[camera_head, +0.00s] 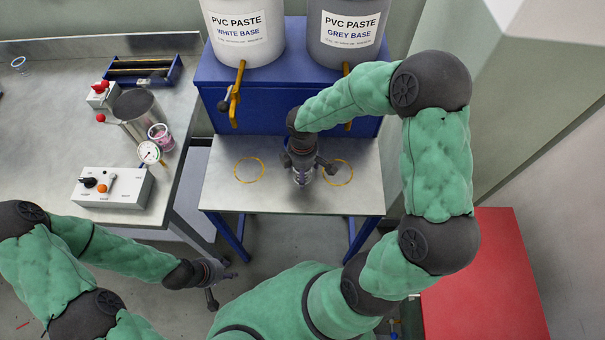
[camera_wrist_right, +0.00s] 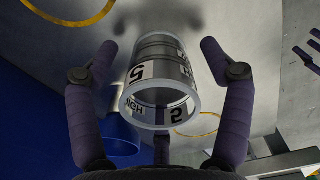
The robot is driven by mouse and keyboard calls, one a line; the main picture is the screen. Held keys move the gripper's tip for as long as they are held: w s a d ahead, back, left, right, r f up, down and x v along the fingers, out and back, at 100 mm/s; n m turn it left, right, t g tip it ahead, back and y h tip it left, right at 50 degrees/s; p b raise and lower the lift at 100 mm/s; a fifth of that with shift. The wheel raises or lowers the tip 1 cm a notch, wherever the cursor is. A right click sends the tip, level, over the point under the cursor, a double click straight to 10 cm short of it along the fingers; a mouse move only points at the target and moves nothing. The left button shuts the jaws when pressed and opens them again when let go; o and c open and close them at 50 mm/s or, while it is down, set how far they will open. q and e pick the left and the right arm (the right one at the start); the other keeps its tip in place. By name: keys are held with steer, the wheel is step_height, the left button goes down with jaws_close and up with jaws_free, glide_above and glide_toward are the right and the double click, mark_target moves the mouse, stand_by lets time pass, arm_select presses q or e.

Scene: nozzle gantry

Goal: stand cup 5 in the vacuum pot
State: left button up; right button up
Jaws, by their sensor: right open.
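Cup 5 (camera_wrist_right: 160,60) is a clear cup with a pale rim and a black 5 on a white label. It stands on the small steel table, with its rim towards the right wrist camera. My right gripper (camera_head: 302,168) is open around it, with fingers apart on either side of the cup in the right wrist view (camera_wrist_right: 158,50). In the head view the gripper mostly hides the cup (camera_head: 302,179). The vacuum pot (camera_head: 137,103) is a dark-mouthed metal cylinder on the left bench. My left gripper (camera_head: 222,284) is open and empty, low in front of that bench.
A cup of pink stuff (camera_head: 160,137), a gauge (camera_head: 149,153) and a switch box (camera_head: 112,188) are near the pot. Yellow rings (camera_head: 249,170) mark the steel table (camera_head: 225,195). Paste buckets (camera_head: 243,35) with yellow taps stand above it. A red surface (camera_head: 485,280) is at right.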

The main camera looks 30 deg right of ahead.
steer(key=shift+r, duration=0.1)
steer(key=c, duration=1.5)
